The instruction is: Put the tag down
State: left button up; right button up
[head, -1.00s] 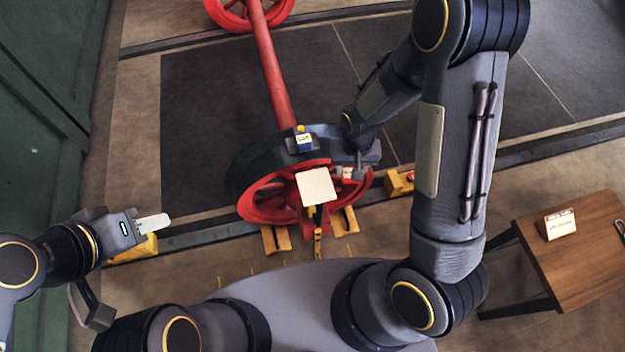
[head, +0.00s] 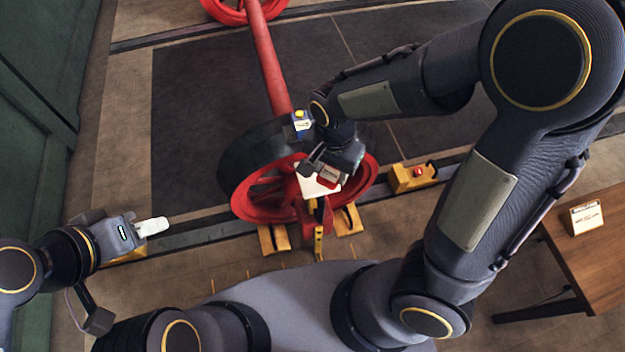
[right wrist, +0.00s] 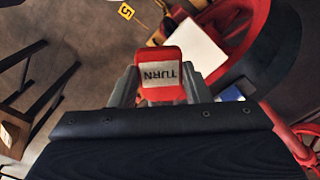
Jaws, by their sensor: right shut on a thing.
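The tag is a red block with a white label reading TURN (right wrist: 161,76), upside down in the right wrist view. My right gripper (right wrist: 160,88) is shut on it. In the head view the tag (head: 328,177) shows as a small red and white patch at my right gripper (head: 322,163), in front of the red wheel (head: 245,196) and over a white square plate (head: 310,188). The plate also shows beyond the tag in the right wrist view (right wrist: 190,50). My left gripper (head: 150,227) is at the left, with a pale tip; its opening is unclear.
A red axle (head: 268,65) runs back from the wheel. A blue and white box with a yellow top (head: 301,122) sits on the wheel's rim. Yellow chocks (head: 273,239) stand below the wheel. A yellow box with a red button (head: 414,176) and a wooden table (head: 590,255) are at right.

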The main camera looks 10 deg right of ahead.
jog(key=b, duration=0.1)
send_over(312, 185)
jog(key=f, duration=0.5)
jog(key=shift+s+d+f, duration=0.15)
jog(key=shift+s+f, duration=0.05)
jog(key=shift+s, duration=0.05)
jog(key=shift+w+f+b, duration=0.2)
jog(key=shift+f+b, duration=0.5)
jog(key=shift+f, duration=1.05)
jog(key=shift+f, duration=0.2)
jog(key=o, duration=0.9)
jog(key=shift+o, duration=0.2)
jog(key=shift+r, duration=0.1)
